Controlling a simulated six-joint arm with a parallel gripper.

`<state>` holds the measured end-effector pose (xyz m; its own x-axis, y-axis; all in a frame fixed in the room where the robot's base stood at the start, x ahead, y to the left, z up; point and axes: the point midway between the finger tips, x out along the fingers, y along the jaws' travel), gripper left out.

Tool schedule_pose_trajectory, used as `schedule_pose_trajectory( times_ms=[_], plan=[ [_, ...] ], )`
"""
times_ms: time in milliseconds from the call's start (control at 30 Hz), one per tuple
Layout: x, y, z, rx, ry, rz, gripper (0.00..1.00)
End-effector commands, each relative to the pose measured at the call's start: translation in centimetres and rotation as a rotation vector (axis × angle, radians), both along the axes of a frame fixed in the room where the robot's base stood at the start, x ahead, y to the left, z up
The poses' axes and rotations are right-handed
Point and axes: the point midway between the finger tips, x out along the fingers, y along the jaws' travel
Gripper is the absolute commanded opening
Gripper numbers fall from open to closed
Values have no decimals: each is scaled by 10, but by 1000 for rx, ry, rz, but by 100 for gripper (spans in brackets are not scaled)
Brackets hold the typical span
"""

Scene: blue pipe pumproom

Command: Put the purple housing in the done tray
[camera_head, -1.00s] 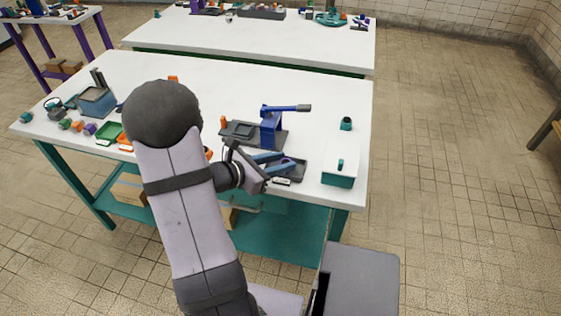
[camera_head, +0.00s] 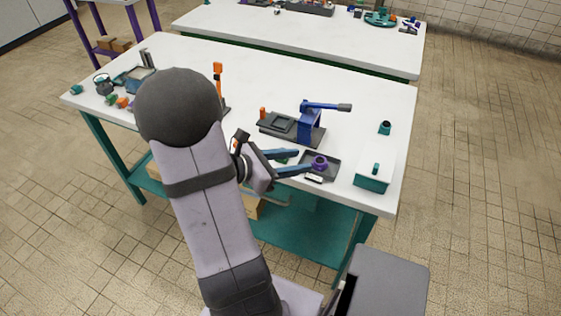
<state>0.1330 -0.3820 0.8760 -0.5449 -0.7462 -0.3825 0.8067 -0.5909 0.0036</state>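The purple housing (camera_head: 320,162) is a small ring-like part. It sits in a shallow dark tray (camera_head: 331,174) near the front edge of the white workbench. A small white label is on the tray's front; I cannot read it, so I cannot tell if this is the done tray. My gripper (camera_head: 304,162) has two blue fingers, spread apart, pointing right toward the housing. The fingertips are just left of the housing, at the tray's left side, with no purple part held between them. The lower finger covers part of the tray's left front.
A blue lever press (camera_head: 309,122) on a dark base stands behind the tray. An orange upright item (camera_head: 217,78) stands behind my arm. The bench's back right is clear.

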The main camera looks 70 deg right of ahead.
Motion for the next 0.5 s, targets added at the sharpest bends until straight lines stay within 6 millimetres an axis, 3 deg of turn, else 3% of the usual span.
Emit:
schedule_pose_trajectory(
  times_ms=[200,500],
  plan=[
    [18,24,13,-1,0,3,38],
    [26,36,18,1,1,-1,38]
  ],
)
